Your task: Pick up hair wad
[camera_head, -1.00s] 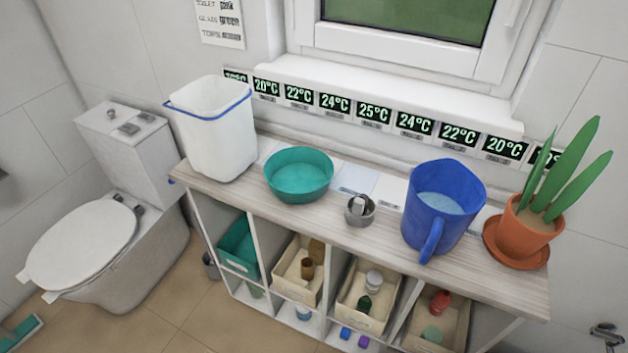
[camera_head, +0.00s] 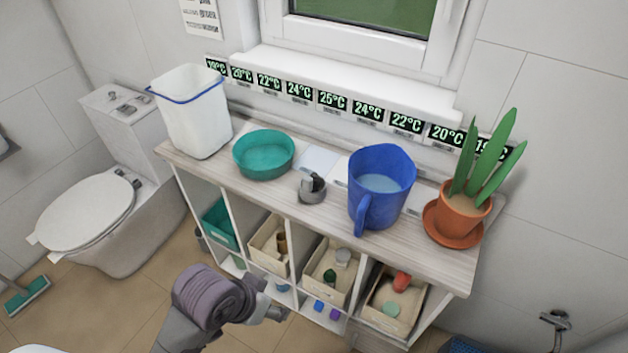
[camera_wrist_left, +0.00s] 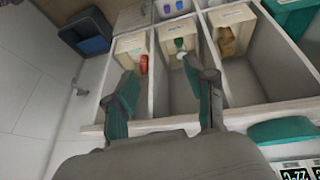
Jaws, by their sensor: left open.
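I cannot pick out a hair wad for certain in either view. A small grey cup (camera_head: 312,195) on the cart top holds something dark that is too small to identify. A brown item (camera_head: 282,243) lies in a cream bin on the shelf below; a brown shape also shows in the left wrist view (camera_wrist_left: 227,42). My left gripper (camera_head: 272,298) is in front of the lower compartments, apart from the bins. In the left wrist view my left gripper (camera_wrist_left: 160,75) is open and empty, its fingers spread toward the bins. My right gripper is not in view.
The wooden cart top (camera_head: 400,245) carries a white bin (camera_head: 195,115), a teal bowl (camera_head: 263,155), a blue jug (camera_head: 380,185) and a potted plant (camera_head: 463,212). Below are a teal bin (camera_head: 220,225) and cream bins. A toilet (camera_head: 85,215) stands left.

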